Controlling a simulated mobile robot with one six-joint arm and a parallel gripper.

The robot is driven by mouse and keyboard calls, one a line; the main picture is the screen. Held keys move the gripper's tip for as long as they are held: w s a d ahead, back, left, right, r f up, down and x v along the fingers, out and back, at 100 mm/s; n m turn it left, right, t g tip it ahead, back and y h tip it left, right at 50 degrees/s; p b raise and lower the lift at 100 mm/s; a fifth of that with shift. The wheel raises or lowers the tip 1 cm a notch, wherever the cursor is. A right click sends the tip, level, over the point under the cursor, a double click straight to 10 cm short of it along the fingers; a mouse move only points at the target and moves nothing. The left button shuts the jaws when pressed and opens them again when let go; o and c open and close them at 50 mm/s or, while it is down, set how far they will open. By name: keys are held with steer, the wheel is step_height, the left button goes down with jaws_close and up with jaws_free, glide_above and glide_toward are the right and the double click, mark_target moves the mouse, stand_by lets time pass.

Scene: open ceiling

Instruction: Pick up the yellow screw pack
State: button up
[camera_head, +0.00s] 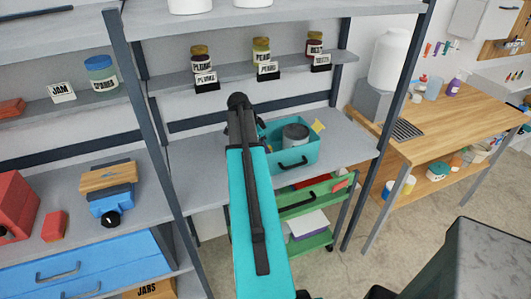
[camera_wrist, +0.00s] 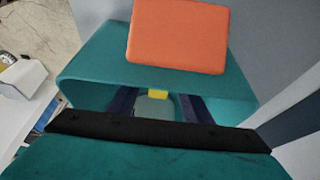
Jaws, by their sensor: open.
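In the head view a small yellow piece (camera_head: 318,126), perhaps the screw pack, shows at the back right corner of a teal bin (camera_head: 306,155) on the middle shelf. A grey can (camera_head: 295,134) is inside the bin. My teal arm reaches up to the shelf, left of the bin, and its end hides my gripper there. In the wrist view my gripper (camera_wrist: 157,105) has its two dark fingers apart. A small yellow patch (camera_wrist: 158,94) shows between them, above a pale rounded surface; I cannot tell whether it is the pack. I see nothing clamped.
An orange block (camera_wrist: 178,35) fills the upper middle of the wrist view. Jars with labels (camera_head: 264,58) stand on the shelf above the bin. Dark shelf posts (camera_head: 150,125) flank the bay. A wooden workbench (camera_head: 446,126) is at right.

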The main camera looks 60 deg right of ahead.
steer(key=shift+x, duration=0.85)
jaws_close()
steer(key=shift+r, duration=0.2)
steer(key=shift+r+b, duration=1.35)
steer(key=shift+r, duration=3.5)
